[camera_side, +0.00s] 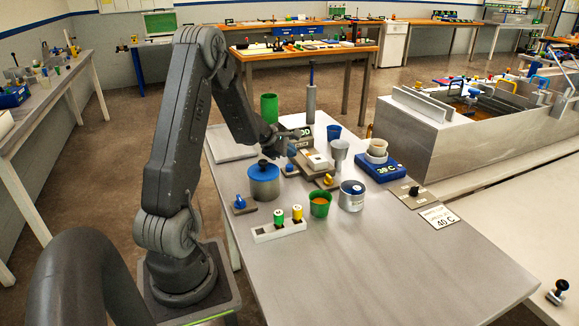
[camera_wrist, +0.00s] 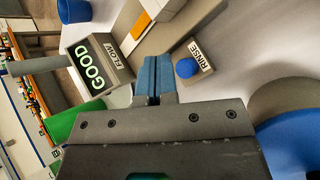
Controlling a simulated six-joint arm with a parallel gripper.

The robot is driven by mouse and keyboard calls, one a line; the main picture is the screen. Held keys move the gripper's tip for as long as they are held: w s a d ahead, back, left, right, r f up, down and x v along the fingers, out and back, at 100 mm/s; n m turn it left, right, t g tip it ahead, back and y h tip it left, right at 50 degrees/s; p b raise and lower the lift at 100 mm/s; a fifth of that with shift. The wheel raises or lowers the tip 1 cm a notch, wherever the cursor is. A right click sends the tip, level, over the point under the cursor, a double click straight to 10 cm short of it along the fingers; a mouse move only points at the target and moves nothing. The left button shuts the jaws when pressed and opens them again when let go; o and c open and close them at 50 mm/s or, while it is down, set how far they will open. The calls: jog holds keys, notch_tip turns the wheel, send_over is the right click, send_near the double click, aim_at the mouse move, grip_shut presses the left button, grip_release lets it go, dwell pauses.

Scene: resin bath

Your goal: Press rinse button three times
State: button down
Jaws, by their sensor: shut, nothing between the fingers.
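The rinse button (camera_wrist: 186,68) is a round blue knob beside a white label reading RINSE, to the right of my fingertips in the wrist view. My gripper (camera_wrist: 154,80) has its two blue fingers shut together with nothing between them. The fingertips appear apart from the button; their height above it is hard to judge. In the side view my gripper (camera_side: 284,143) hangs over the cluster of devices at the table's middle. A small blue knob (camera_side: 289,168) on a grey base there appears to be the same button.
A display reading GOOD (camera_wrist: 90,72) with a FLOW label stands left of the fingers. A blue-lidded canister (camera_side: 264,186), a green cup (camera_side: 320,204) and a grey tin (camera_side: 352,198) stand close by. The table's front right is clear.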

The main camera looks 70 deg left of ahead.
aim_at(289, 168)
jog(key=shift+f, duration=0.75)
jog(key=shift+f, duration=0.1)
dwell(1.5)
jog(key=shift+f, duration=0.3)
jog(key=shift+f, duration=0.15)
dwell(0.4)
